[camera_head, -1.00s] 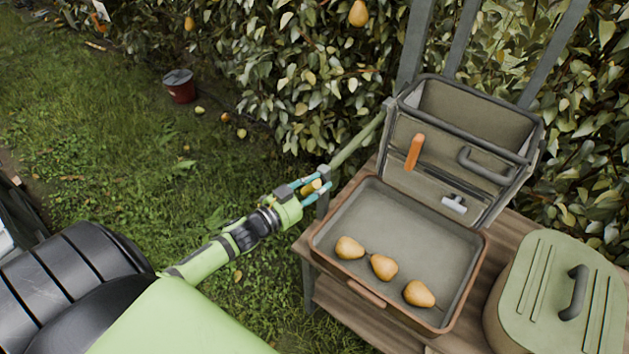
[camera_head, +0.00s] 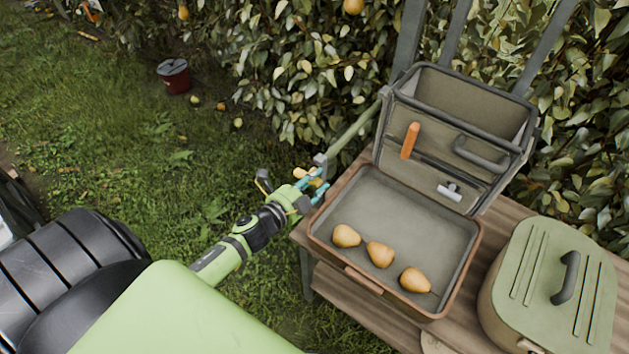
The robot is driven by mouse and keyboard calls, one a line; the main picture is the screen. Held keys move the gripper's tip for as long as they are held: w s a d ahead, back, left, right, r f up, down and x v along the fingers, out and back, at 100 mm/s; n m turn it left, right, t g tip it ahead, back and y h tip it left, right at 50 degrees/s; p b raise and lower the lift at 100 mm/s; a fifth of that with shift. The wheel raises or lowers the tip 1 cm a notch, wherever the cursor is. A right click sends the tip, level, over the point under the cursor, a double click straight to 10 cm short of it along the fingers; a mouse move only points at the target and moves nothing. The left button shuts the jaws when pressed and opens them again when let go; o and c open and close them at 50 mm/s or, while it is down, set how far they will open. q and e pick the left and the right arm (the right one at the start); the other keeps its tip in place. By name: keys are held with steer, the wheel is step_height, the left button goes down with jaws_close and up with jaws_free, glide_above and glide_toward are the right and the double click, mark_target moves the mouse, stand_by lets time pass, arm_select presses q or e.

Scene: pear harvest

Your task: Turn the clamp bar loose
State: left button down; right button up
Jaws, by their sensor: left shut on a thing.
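My right gripper is out of view.
An open case (camera_head: 420,225) with several pears and tools in its lid stands on the wooden bench (camera_head: 335,290), right beside the gripper. A green lidded box (camera_head: 535,270) stands to its right. A red bucket (camera_head: 174,78) is on the grass. The hedge is behind.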

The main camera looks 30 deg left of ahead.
arm_select(q)
steer(key=shift+f+m, duration=0.15)
steer(key=shift+m, duration=0.45)
steer(key=c, duration=2)
jaws_free()
steer(key=shift+a, duration=0.1)
steer(key=o, duration=1.2)
steer(key=shift+c, duration=0.2)
steer(key=shift+s, duration=0.1)
steer(key=d+v, duration=0.1)
steer(key=v, duration=1)
steer(key=shift+s+a, duration=0.35)
